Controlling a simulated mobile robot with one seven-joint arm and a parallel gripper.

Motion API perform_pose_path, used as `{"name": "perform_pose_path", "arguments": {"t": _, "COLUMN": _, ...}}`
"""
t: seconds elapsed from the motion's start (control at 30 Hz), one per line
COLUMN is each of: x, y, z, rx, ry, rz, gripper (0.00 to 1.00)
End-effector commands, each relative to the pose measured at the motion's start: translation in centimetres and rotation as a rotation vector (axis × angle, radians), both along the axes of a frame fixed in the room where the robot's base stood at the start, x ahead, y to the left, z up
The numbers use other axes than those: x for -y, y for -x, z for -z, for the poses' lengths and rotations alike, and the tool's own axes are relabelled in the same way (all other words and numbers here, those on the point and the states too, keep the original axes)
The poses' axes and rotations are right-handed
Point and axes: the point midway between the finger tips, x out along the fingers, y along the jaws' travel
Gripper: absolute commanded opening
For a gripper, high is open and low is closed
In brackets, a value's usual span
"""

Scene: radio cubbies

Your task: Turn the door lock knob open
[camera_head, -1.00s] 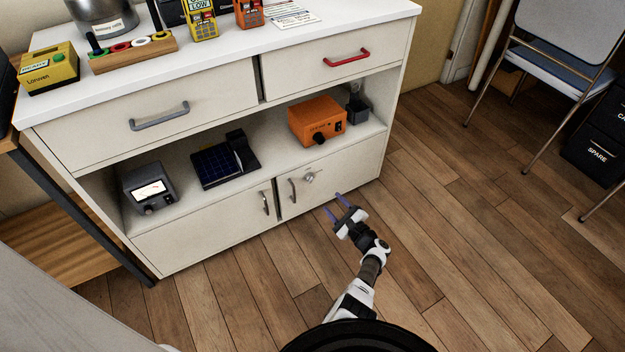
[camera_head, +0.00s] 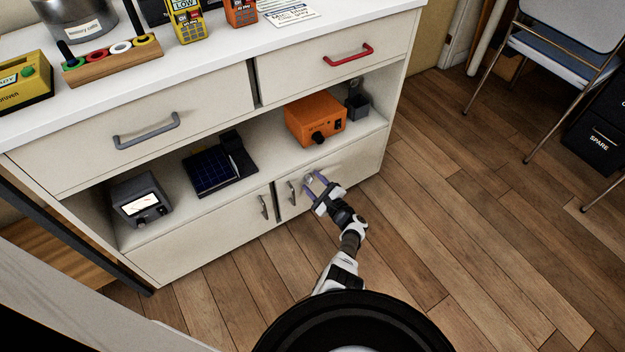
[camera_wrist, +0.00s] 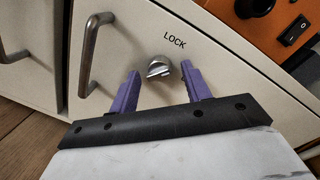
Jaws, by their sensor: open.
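The lock knob (camera_wrist: 159,67) is a small silver metal knob on the cream lower right cabinet door (camera_wrist: 130,45), below the printed word LOCK. It also shows small in the head view (camera_head: 310,178). My gripper (camera_wrist: 160,85) is open, with its two purple fingers pointing at the door. In the wrist view the knob appears between the fingertips, with a gap on each side. I cannot tell how far the tips are from the door face. In the head view my gripper (camera_head: 318,184) is right at the knob. The door is closed.
A metal door handle (camera_wrist: 92,52) stands out just left of the knob. The left door's handle (camera_head: 264,206) is further left. An orange box (camera_head: 315,120) sits on the open shelf above.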

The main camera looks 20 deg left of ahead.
Motion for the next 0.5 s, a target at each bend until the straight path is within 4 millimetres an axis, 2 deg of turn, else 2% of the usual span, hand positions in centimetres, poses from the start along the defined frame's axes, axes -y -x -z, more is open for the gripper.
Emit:
{"name": "perform_pose_path", "arguments": {"t": 0.2, "x": -0.01, "y": 0.00, "z": 0.01, "rx": 0.000, "ry": 0.000, "rz": 0.000, "gripper": 0.48}}
{"name": "perform_pose_path", "arguments": {"t": 0.5, "x": 0.01, "y": -0.02, "z": -0.02, "rx": 0.000, "ry": 0.000, "rz": 0.000, "gripper": 0.09}}
